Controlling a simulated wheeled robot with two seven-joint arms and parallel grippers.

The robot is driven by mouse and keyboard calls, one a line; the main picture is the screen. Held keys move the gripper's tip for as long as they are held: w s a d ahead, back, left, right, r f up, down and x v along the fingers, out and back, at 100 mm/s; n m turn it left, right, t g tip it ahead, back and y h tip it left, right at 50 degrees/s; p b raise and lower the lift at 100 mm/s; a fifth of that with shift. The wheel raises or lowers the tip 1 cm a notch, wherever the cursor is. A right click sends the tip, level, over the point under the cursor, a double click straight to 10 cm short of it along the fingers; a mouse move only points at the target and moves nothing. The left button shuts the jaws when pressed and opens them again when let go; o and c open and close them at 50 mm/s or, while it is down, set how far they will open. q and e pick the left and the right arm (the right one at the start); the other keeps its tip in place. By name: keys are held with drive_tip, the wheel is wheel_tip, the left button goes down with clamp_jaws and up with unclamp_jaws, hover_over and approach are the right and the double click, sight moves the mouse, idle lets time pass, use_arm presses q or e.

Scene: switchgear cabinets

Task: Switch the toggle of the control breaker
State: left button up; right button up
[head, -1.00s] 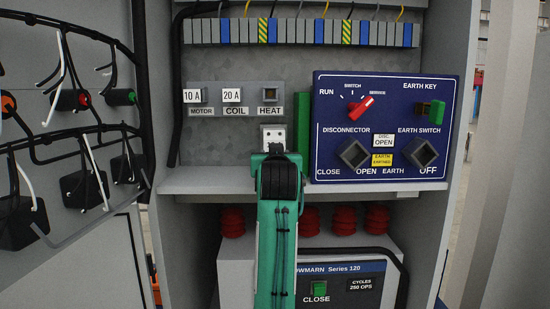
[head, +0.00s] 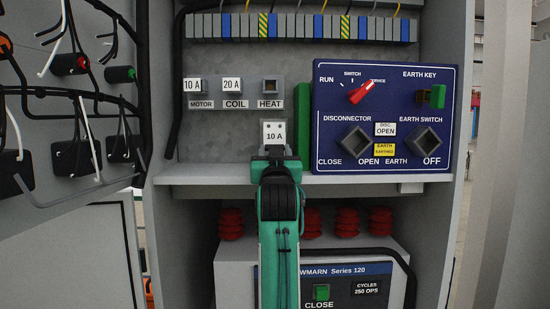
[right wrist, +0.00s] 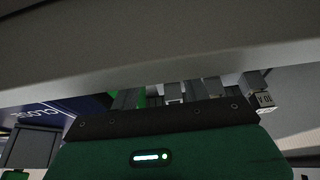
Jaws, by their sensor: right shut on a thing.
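My right gripper (head: 274,153) is at the middle of the head view, just above the cabinet shelf. It is shut on a white block marked 10 A (head: 274,134), which stands upright above it, below the HEAT position. A row holds a 10 A unit (head: 193,86) over MOTOR, a 20 A unit (head: 232,85) over COIL, and an open dark-brown socket (head: 270,87) over HEAT. No label reads control, so I cannot tell which piece is the control breaker. My left gripper is out of view.
A blue panel (head: 340,140) with a red selector, green key and two square sockets stands to the right. A green upright bar (head: 302,125) is between it and the held block. The grey shelf (head: 220,174) runs below. A cabinet door (head: 60,220) with wires is left.

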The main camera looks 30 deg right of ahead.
drive_tip(key=o, duration=1)
drive_tip(key=shift+s+a+f, duration=0.15)
drive_tip(key=shift+s+f, duration=0.05)
drive_tip(key=shift+s, duration=0.05)
drive_tip(key=shift+b+v, duration=3.1)
drive_tip(key=shift+v, duration=3.45)
drive_tip(key=shift+r, duration=0.1)
